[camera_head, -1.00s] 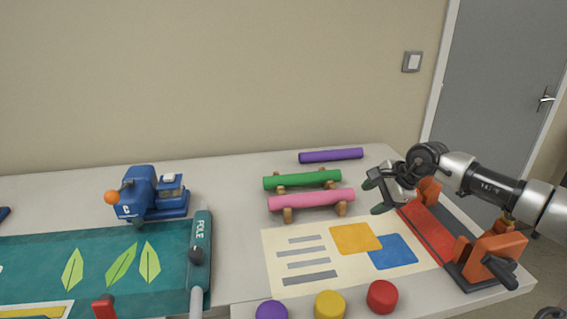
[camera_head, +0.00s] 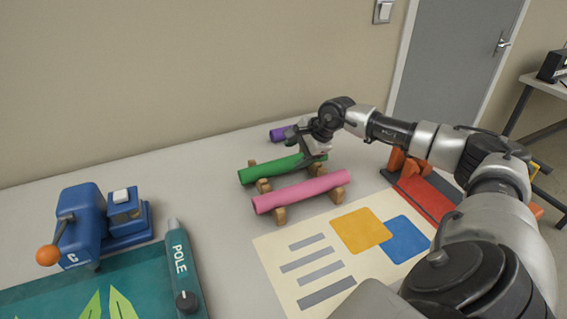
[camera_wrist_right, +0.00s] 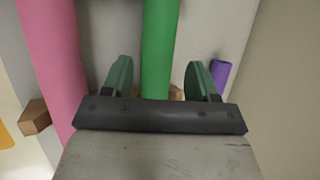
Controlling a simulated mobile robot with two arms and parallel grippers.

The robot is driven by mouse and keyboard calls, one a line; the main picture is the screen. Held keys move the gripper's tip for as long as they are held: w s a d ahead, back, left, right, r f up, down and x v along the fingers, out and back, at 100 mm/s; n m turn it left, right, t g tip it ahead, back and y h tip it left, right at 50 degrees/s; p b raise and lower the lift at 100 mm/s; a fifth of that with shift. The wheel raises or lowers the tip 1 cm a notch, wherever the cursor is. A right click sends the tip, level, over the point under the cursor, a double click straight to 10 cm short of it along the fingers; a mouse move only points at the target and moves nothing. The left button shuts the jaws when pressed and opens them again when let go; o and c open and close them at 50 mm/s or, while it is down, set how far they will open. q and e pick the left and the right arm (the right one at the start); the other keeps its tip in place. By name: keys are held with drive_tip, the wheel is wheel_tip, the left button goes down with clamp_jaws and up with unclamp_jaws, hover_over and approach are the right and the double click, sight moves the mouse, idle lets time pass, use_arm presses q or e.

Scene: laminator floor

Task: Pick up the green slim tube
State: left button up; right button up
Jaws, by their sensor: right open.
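The green slim tube (camera_head: 277,167) lies across small wooden rests at the back of the table, behind a pink tube (camera_head: 300,191). My right gripper (camera_head: 308,157) is over the right end of the green tube. In the right wrist view the green tube (camera_wrist_right: 160,50) runs between the two open green fingertips (camera_wrist_right: 160,78), with a gap on each side. The pink tube (camera_wrist_right: 50,60) lies to the left of the fingers there. The head view hides the green tube's right end behind the gripper. My left gripper is not in view.
A purple tube (camera_head: 280,133) lies behind, partly covered by my right arm. A poster sheet (camera_head: 287,246) is in front. A blue device (camera_head: 100,223) and a teal mat (camera_head: 60,297) are at left, a red-orange clamp base (camera_head: 425,193) at right. Bare table lies left of the tubes.

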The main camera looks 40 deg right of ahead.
sight(290, 160)
drive_tip(key=x, duration=0.2)
drive_tip(key=p+x, duration=0.1)
drive_tip(key=x, duration=0.2)
drive_tip(key=shift+d+f, duration=0.15)
drive_tip(key=shift+f, duration=0.25)
drive_tip(key=c, duration=0.7)
drive_tip(key=shift+r, duration=0.1)
